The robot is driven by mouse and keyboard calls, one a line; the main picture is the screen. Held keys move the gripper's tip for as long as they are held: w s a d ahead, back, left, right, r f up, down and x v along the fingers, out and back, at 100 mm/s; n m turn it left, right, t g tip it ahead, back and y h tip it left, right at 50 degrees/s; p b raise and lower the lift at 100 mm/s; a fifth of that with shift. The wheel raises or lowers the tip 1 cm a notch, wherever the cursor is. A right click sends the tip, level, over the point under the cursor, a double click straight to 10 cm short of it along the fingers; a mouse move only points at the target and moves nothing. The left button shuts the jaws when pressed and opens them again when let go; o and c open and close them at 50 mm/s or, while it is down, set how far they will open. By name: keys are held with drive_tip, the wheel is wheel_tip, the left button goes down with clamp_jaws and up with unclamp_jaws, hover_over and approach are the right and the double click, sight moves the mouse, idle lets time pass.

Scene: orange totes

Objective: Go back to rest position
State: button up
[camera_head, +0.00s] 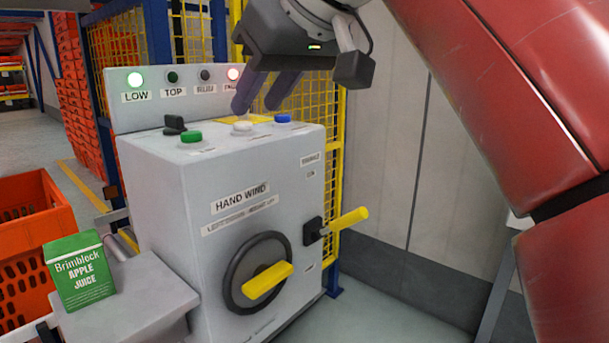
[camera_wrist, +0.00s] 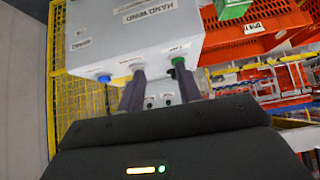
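My gripper (camera_head: 257,105) hangs above the top of the grey control cabinet (camera_head: 178,235), over its back edge area. Its two dark fingers are apart, with nothing seen between them. In the wrist view the fingers (camera_wrist: 158,72) point at the cabinet top, with the white button (camera_wrist: 137,67) and green button (camera_wrist: 178,61) beyond their tips. I cannot tell whether a fingertip touches anything. The blue button (camera_head: 283,118) shows to the right of the white one. On the back panel, the green LOW lamp (camera_head: 135,79) and a red lamp (camera_head: 234,73) are lit; two lamps between are dark.
A yellow lever (camera_head: 346,222) sticks out of the cabinet's right side, and a handwheel (camera_head: 240,272) is on its front. A green juice box (camera_head: 79,272) stands on a grey ledge at left, near an orange tote (camera_head: 40,205). Yellow mesh fencing (camera_head: 325,140) stands behind.

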drive_tip(key=s+d+f+m+h, duration=0.2)
drive_tip(key=d+f, duration=0.4)
drive_tip(key=f, duration=0.7)
drive_tip(key=s+d+f+m+h, duration=0.2)
drive_tip(key=s+d+f+m, duration=0.2)
drive_tip(key=f, duration=0.9)
drive_tip(key=s+d+f+m+h, duration=0.2)
drive_tip(key=s+d+f, duration=0.3)
drive_tip(key=d+f, duration=0.5)
wheel_tip(320, 180, down, 3)
drive_tip(key=shift+r+m, duration=0.1)
drive_tip(key=shift+m, duration=0.6)
drive_tip(key=shift+d, duration=0.15)
